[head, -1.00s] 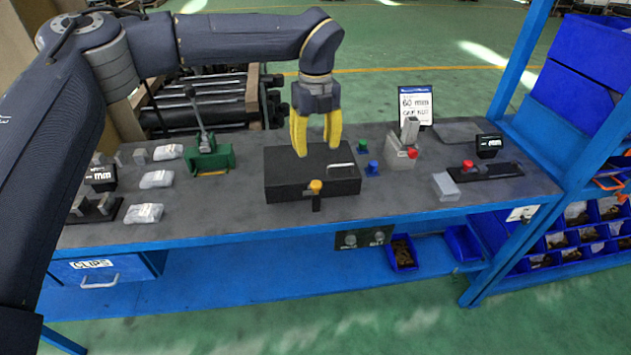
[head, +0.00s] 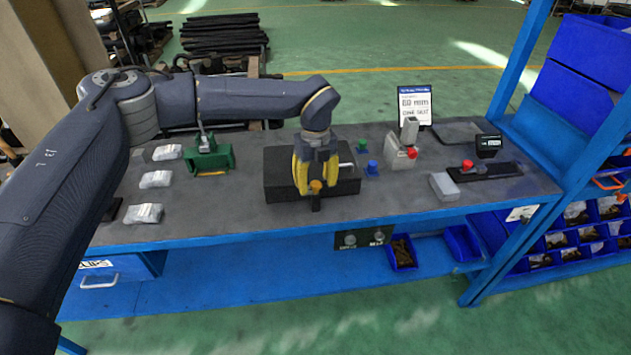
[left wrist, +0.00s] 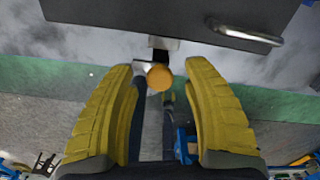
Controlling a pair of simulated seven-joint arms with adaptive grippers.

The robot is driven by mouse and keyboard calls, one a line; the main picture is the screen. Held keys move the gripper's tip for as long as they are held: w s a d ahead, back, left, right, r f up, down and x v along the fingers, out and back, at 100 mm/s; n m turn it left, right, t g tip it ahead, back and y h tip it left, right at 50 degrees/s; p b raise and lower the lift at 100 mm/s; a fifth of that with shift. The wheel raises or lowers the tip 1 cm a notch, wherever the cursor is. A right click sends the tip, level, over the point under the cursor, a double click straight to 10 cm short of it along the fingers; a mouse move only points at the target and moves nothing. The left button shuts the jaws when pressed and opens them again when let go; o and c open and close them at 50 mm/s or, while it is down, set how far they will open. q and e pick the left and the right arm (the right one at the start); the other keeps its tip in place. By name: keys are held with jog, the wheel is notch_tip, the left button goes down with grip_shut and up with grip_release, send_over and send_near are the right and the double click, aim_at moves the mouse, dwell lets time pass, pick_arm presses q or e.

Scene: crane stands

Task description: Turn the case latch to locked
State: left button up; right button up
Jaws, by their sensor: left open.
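The black case (head: 345,188) sits on the grey bench top, and its dark panel (left wrist: 185,14) fills the top of the left wrist view. The case latch has an orange knob (head: 316,186) at the case's front edge; the knob (left wrist: 160,76) also shows in the left wrist view. My left gripper (head: 315,190) is open, with its yellow fingers pointing down on either side of the knob. In the left wrist view, a gap shows between each finger (left wrist: 160,68) and the knob. The gripper hides part of the case's front. My right gripper is not in view.
A green clamp-like fixture (head: 209,156) stands left of the case, near several clear bags (head: 156,180). Blue and green knobs (head: 372,168), a grey block with a red knob (head: 401,157) and a sign (head: 414,104) stand to the right. The blue bench edge (head: 240,233) runs in front.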

pick_arm(q)
jog(key=shift+c, duration=0.5)
grip_shut()
